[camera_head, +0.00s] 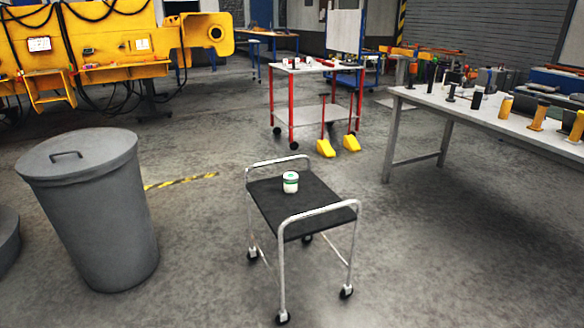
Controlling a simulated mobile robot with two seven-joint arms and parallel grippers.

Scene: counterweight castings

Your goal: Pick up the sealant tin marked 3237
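A small white tin with a green band (290,182) stands upright on the black top of a small wheeled cart (310,208). It is near the far left part of the cart's top, by the far rail. Its marking is too small to read, so I cannot tell whether it says 3237. Nothing touches the tin except the cart top. Neither of my grippers shows in the head view.
A grey lidded bin (95,215) stands left of the cart. A long table (480,115) with several tools and containers is at the right. A red-legged trolley (318,95) stands behind, with yellow wedge-like pieces (338,147) on the floor. Open floor surrounds the cart.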

